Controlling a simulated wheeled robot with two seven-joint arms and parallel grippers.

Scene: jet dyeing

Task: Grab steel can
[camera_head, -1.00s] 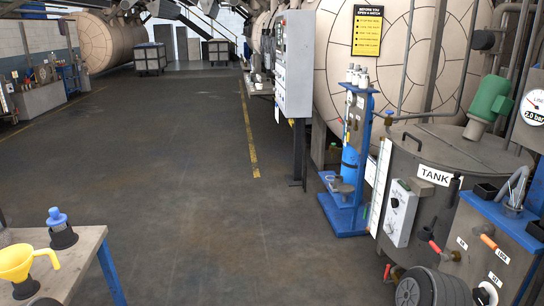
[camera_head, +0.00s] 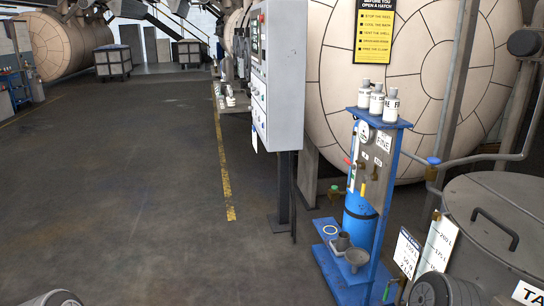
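A small grey metal can (camera_head: 343,241) stands on the low blue shelf of a blue stand (camera_head: 390,190), beside a grey funnel-like piece (camera_head: 357,257) and a pale ring (camera_head: 330,230). It looks like the steel can, but it is small and I cannot be sure. Neither of my grippers shows.
Several white bottles (camera_head: 377,101) stand on top of the blue stand, with a blue cylinder (camera_head: 358,218) below. A grey control cabinet (camera_head: 280,75) on a post stands left of it. A large tank (camera_head: 490,225) is at right. The floor (camera_head: 130,190) at left is clear.

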